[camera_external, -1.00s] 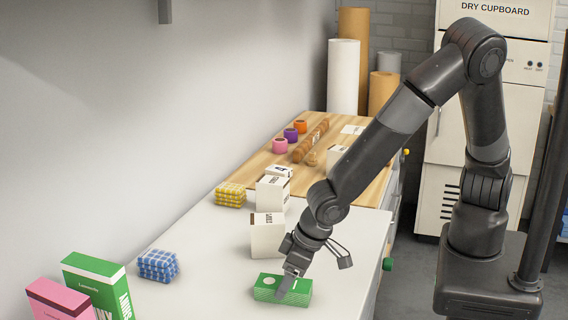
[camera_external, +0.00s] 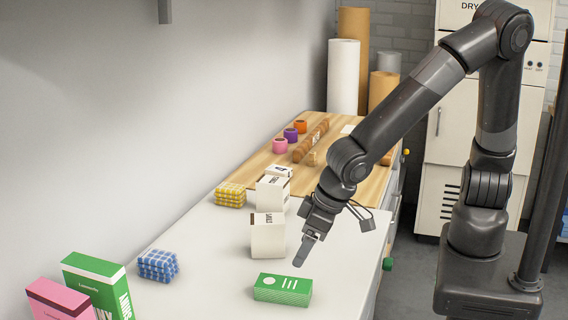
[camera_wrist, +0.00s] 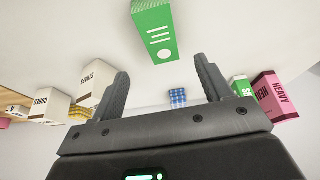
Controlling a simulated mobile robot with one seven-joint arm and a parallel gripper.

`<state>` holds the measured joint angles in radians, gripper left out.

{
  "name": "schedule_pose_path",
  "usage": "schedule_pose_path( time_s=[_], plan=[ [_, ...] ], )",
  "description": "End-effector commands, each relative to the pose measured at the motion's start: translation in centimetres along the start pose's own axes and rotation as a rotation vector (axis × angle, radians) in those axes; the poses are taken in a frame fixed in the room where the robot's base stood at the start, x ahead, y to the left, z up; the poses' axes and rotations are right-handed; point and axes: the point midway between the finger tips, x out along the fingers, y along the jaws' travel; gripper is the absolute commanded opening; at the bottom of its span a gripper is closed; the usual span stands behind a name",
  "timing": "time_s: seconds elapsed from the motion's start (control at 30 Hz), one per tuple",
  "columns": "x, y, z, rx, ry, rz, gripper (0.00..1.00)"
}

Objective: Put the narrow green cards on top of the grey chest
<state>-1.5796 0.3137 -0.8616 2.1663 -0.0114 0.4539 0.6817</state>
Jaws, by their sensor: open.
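The narrow green cards (camera_external: 282,289) form a flat green block with white marks on top and striped sides, lying on the pale worktop near its front. They also show at the top of the wrist view (camera_wrist: 153,32). My gripper (camera_external: 305,252) is above and behind them in the external view, apart from them. In the wrist view my gripper (camera_wrist: 161,68) has its fingers spread with nothing between them; the cards lie beyond the fingertips. I cannot make out a grey chest in either view.
White cartons (camera_external: 267,236) stand just behind the cards. A blue checked bundle (camera_external: 158,265), a taller green box (camera_external: 98,283) and a pink box (camera_external: 58,300) stand left. A yellow bundle (camera_external: 230,195) is farther back.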

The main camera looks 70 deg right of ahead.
Motion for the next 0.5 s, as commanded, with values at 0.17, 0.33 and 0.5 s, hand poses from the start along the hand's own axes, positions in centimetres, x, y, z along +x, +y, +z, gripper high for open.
schedule_pose_path(
  time_s=[0.17,0.33,0.5],
  plan=[
    [-0.3,1.7,-0.4,0.024,-0.025,-0.011,0.72],
    [-1.8,6.1,-1.0,0.069,-0.084,-0.047,0.72],
    [-4.3,10.8,-1.3,0.103,-0.119,-0.093,0.72]
  ],
)
